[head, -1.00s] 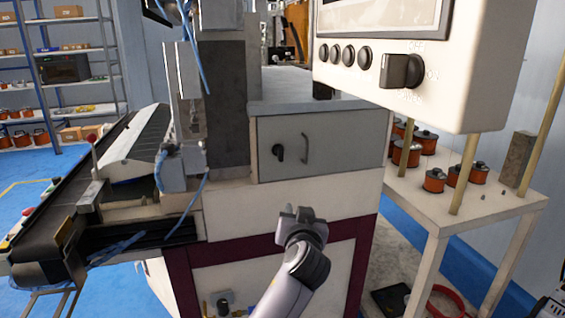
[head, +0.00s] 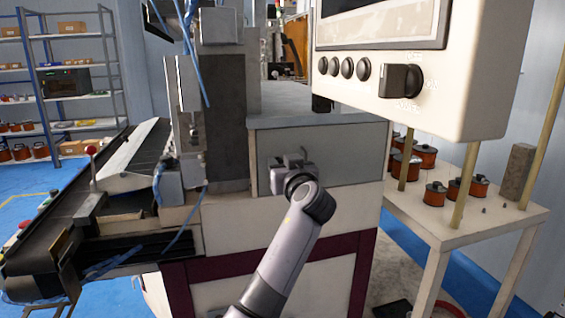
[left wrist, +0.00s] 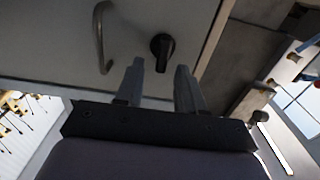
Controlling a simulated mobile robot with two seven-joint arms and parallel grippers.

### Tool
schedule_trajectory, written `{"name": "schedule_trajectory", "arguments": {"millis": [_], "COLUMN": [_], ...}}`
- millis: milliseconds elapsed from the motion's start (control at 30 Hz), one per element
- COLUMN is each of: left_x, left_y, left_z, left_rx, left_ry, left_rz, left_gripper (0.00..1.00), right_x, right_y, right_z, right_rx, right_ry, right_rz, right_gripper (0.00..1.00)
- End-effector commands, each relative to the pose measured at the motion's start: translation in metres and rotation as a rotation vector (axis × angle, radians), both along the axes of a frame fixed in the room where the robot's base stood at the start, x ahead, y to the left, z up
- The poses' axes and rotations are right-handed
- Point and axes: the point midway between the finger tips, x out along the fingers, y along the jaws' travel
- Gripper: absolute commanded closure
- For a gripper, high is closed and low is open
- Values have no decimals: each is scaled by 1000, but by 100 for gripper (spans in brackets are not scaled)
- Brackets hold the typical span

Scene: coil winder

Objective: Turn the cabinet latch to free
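The cabinet latch, a black knob (left wrist: 162,46), shows in the left wrist view on the grey cabinet door (left wrist: 60,40). It lies just beyond the fingertips, between the lines of the two fingers and apart from them. My left gripper (left wrist: 158,72) is open and empty, facing the door. In the head view my left gripper (head: 287,160) is in front of the cabinet door (head: 345,160) and hides the latch and most of the handle. The curved handle (left wrist: 101,36) is left of the latch in the wrist view. My right gripper is not in view.
A control panel (head: 450,80) with knobs overhangs the cabinet at upper right. A white table (head: 430,215) with several orange coils stands at right. A conveyor (head: 60,225) runs along the left. The space in front of the machine is open.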

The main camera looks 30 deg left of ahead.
Motion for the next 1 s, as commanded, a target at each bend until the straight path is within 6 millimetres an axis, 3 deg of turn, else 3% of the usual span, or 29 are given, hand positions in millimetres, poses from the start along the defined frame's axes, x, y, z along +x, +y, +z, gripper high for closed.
{"name": "schedule_trajectory", "arguments": {"millis": [300,333,433,467,1000], "left_x": [2,2,2,2,4], "left_y": [3,3,3,3,2], "left_z": [0,0,0,0,0], "left_rx": [-1,-1,0,0,73], "left_ry": [-1,-1,0,0,87], "left_rz": [0,0,0,0,0], "left_gripper": [62,65,98,100,100], "right_x": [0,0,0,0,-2], "right_y": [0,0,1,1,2], "right_z": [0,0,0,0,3], "right_rx": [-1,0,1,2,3], "right_ry": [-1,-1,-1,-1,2], "right_rz": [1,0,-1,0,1], "right_gripper": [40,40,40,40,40]}}
